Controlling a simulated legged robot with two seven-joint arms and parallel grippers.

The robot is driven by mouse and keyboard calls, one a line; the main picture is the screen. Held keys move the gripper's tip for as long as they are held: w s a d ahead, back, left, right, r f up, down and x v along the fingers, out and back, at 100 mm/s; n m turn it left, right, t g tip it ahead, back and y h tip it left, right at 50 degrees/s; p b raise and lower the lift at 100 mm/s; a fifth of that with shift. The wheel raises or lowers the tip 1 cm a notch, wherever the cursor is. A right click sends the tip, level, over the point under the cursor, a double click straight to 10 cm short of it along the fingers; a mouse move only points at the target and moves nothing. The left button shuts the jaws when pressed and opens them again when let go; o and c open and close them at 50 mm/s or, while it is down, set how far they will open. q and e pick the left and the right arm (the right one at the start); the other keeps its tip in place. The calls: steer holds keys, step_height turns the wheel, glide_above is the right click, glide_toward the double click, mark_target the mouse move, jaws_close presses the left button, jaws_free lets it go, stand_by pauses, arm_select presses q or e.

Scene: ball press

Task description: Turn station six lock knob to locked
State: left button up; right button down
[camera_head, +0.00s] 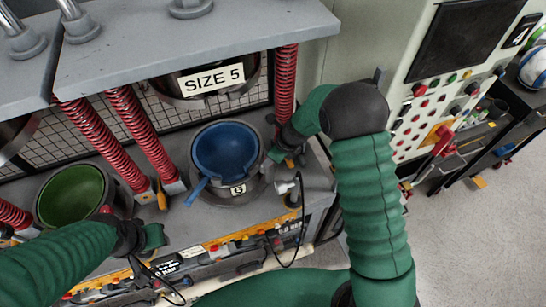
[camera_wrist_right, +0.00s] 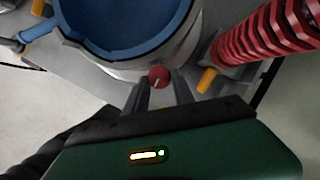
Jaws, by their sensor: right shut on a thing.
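The station with the blue bowl (camera_head: 225,150) has a small plate (camera_head: 238,190) that looks like a 6 or a G. The red lock knob (camera_wrist_right: 158,77) shows in the right wrist view, low on the side of the metal ring around the blue bowl. Its pointer mark is too small to read surely. My right gripper (camera_wrist_right: 158,90) is shut on the knob, one finger on each side. In the head view the right gripper (camera_head: 275,156) is at the bowl's right side, and the knob is hidden there. My left gripper (camera_head: 154,238) is below the green bowl; its fingers are unclear.
Red springs (camera_head: 285,85) stand behind and beside the bowls. A yellow-orange lever (camera_wrist_right: 207,79) is close to the right gripper. A grey upper plate with a SIZE 5 sign (camera_head: 211,79) overhangs the bowls. A green bowl (camera_head: 72,195) stands at left, a control panel (camera_head: 430,120) at right.

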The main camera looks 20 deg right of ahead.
steer(key=shift+w+a+r, duration=0.1)
steer(key=shift+w+r, duration=0.1)
steer(key=shift+w, duration=0.1)
steer(key=c, duration=1.4)
jaws_free()
steer(key=shift+o, duration=0.3)
steer(key=shift+w+a+f, duration=0.1)
steer(key=shift+f, duration=0.05)
arm_select(q)
steer(key=shift+a+b+x, duration=0.25)
steer(key=shift+b+x, duration=0.9)
steer(key=shift+x, duration=0.05)
arm_select(e)
steer(key=v, duration=1.6)
steer(key=shift+r, duration=0.35)
arm_select(q)
steer(key=shift+s, duration=0.1)
